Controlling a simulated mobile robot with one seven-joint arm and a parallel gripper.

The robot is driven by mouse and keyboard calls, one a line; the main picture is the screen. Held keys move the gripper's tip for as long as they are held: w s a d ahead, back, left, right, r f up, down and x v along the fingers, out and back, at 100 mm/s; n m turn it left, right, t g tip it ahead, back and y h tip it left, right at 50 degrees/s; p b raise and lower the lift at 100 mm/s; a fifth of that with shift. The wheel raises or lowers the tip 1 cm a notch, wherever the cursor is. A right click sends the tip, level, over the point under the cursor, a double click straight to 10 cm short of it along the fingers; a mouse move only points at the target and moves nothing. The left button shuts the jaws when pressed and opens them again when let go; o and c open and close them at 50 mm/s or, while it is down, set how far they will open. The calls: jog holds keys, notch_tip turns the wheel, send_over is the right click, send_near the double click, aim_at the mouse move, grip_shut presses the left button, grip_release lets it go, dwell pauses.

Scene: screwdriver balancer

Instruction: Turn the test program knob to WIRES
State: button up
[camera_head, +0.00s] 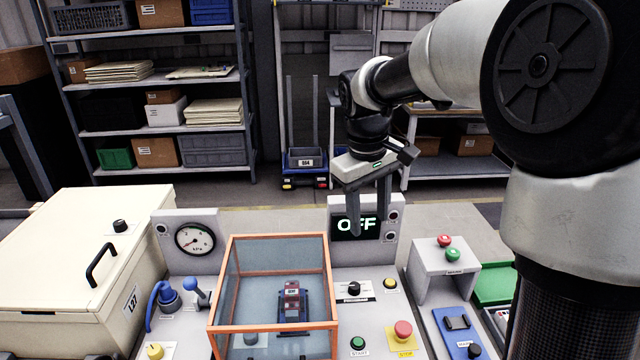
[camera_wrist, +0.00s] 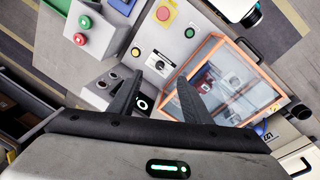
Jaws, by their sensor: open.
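A black knob (camera_head: 355,288) sits on a white label plate on the grey console, right of the orange-framed box. I take it as the test program knob; its lettering and pointer are too small to read. It also shows in the wrist view (camera_wrist: 158,64), just beyond my fingertips. The display (camera_head: 357,226) at the console's back reads OFF. My gripper (camera_head: 370,214) is open and empty, high above the console, and its fingers overlap the display in the head view. In the wrist view my gripper (camera_wrist: 159,81) shows both fingers apart, with nothing between them.
The orange-framed clear box (camera_head: 272,325) stands left of the knob. A yellow button (camera_head: 390,284), a green start button (camera_head: 358,343) and a red stop button (camera_head: 403,330) are near it. A grey box (camera_head: 446,268) with red and green buttons stands to the right.

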jog(key=n+g+y+b, duration=0.1)
jog(key=y+b, duration=0.1)
send_over(354, 285)
notch_tip(354, 285, down, 10)
jog(key=d+f, duration=0.1)
jog(key=shift+g, duration=0.3)
jog(key=f, duration=0.5)
jog(key=f+b, duration=0.1)
jog(key=f, duration=1.1)
jog(key=shift+a+b, duration=0.35)
jog(key=shift+a, duration=0.05)
jog(key=c, duration=1)
